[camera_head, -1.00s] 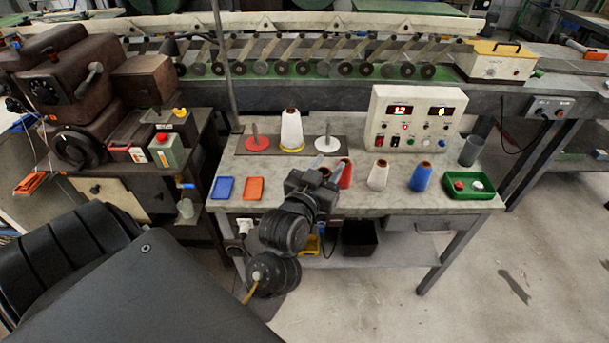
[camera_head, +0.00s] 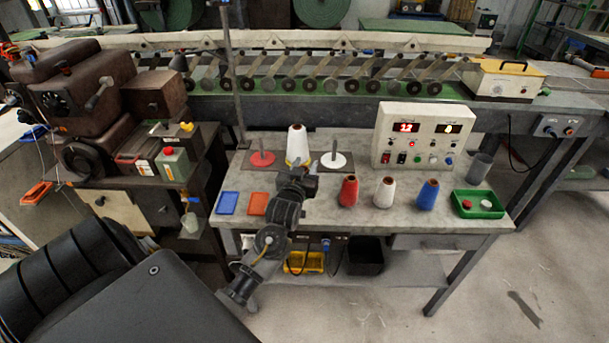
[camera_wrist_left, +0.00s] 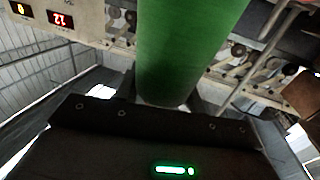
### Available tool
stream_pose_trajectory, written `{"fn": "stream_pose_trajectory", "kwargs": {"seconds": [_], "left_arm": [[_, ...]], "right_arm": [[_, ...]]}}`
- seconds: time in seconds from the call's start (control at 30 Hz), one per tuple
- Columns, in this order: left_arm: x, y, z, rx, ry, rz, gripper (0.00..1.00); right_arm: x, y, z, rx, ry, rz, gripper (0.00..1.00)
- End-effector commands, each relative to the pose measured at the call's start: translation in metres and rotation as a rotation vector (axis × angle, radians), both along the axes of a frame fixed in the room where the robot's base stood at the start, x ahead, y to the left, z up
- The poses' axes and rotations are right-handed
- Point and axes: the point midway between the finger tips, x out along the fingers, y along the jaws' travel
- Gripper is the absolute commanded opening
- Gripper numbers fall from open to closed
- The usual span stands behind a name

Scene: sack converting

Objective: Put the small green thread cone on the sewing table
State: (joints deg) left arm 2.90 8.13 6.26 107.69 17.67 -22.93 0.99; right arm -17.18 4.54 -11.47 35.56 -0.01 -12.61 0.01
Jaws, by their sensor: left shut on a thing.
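My left gripper (camera_head: 303,178) is over the grey table, in front of the white cone and left of the red cone. In the left wrist view it is shut on a green cone (camera_wrist_left: 188,50), which stands out large from the jaws. In the head view the green cone is hidden by the gripper and arm. A dark brown machine (camera_head: 75,90), which looks like a sewing machine, stands on a dark table (camera_head: 150,202) at the left; I take this for the sewing table. My right gripper is not in view.
The grey table (camera_head: 395,222) holds a red cone (camera_head: 348,191), white cone (camera_head: 384,193), blue cone (camera_head: 428,195), tall white cone (camera_head: 297,145), spindle discs, blue tray (camera_head: 228,203), orange tray (camera_head: 258,204), green tray (camera_head: 477,204) and control box (camera_head: 422,135). An oil can (camera_head: 172,163) crowds the dark table.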

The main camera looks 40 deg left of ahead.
Motion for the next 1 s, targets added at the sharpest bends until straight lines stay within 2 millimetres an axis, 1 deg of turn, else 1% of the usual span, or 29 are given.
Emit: {"fn": "stream_pose_trajectory", "kwargs": {"seconds": [0.03, 0.13, 0.43, 0.6, 0.7, 1.0], "left_arm": [[0.005, 0.005, -0.006, 0.002, 0.001, 0.001, 0.00], [0.011, 0.011, -0.016, 0.003, -0.001, 0.000, 0.00], [0.017, 0.016, -0.026, 0.002, -0.004, 0.000, 0.00], [0.019, 0.017, -0.049, 0.000, 0.000, -0.001, 0.00], [0.019, 0.017, -0.057, 0.001, -0.003, -0.001, 0.00], [0.018, 0.017, -0.060, 0.001, -0.004, -0.001, 0.00]], "right_arm": [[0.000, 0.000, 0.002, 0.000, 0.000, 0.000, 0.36], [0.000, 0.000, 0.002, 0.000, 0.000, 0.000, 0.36], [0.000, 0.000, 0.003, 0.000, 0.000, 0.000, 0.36], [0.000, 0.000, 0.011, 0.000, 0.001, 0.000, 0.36], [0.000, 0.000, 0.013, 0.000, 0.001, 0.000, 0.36], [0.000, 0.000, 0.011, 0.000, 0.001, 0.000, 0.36]]}}
